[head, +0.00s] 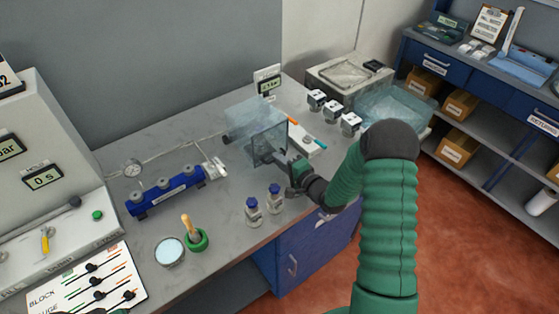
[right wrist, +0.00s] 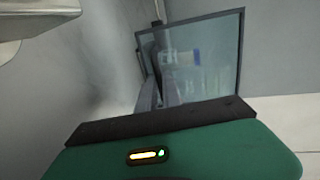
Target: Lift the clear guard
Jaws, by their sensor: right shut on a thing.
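The clear guard (head: 268,143) is a see-through panel with a dark frame, on the bench at the middle of the head view. A pale see-through box shape (head: 246,118) shows right behind it. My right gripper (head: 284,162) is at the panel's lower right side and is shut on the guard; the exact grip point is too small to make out. In the right wrist view the guard (right wrist: 205,62) stands ahead of the gripper, slightly tilted in the picture, with blurred blue and white shapes behind it. My left gripper is not in view.
Two blue-capped bottles (head: 252,211) stand in front of the guard. A blue manifold (head: 165,190) lies to its left. A white tray with orange and blue pens (head: 305,140) and several small white blocks (head: 333,108) are to its right. A small display (head: 267,80) stands behind.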

